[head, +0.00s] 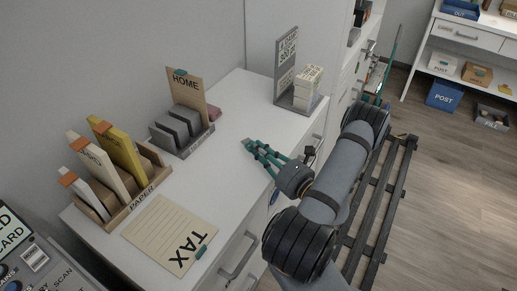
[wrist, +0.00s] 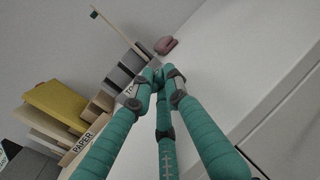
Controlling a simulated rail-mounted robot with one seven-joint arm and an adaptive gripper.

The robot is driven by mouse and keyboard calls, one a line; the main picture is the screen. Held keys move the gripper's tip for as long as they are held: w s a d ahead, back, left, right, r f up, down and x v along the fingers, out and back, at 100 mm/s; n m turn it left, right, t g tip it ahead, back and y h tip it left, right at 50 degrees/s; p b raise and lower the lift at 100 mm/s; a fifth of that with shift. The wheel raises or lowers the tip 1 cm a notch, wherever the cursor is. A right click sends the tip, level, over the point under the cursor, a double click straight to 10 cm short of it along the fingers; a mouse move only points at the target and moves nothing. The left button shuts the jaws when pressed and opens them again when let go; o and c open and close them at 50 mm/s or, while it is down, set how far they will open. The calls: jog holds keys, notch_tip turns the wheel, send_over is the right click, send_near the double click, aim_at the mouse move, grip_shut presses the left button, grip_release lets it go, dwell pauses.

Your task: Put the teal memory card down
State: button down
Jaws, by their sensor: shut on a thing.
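My gripper (head: 251,147) has teal fingers and hangs over the clear middle of the white desk (head: 237,98), near its front edge. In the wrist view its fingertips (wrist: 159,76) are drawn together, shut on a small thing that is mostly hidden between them. I take it to be the teal memory card, but its outline does not stand out from the teal fingers. I cannot tell whether it touches the desk.
To the left stand a PAPER rack (head: 122,210) and a grey organizer (head: 190,146) with a HOME card (head: 186,90). A pink object (head: 214,114) lies behind it. A TAX sheet (head: 165,233) lies in front. A grey stand (head: 287,75) is at the back right.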

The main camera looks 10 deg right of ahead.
jog(key=shift+s+f+b, duration=0.15)
jog(key=shift+f+b, duration=0.25)
jog(key=shift+f, duration=0.2)
jog(key=c, duration=2)
grip_release()
jog(key=shift+r, duration=0.15)
jog(key=r+v, duration=0.1)
jog(key=v, duration=1)
jog(key=shift+s+d+p, duration=0.2)
jog(key=shift+s+p, duration=0.1)
jog(key=shift+p, duration=0.15)
jog(key=shift+o, duration=0.5)
jog(key=o, duration=1.9)
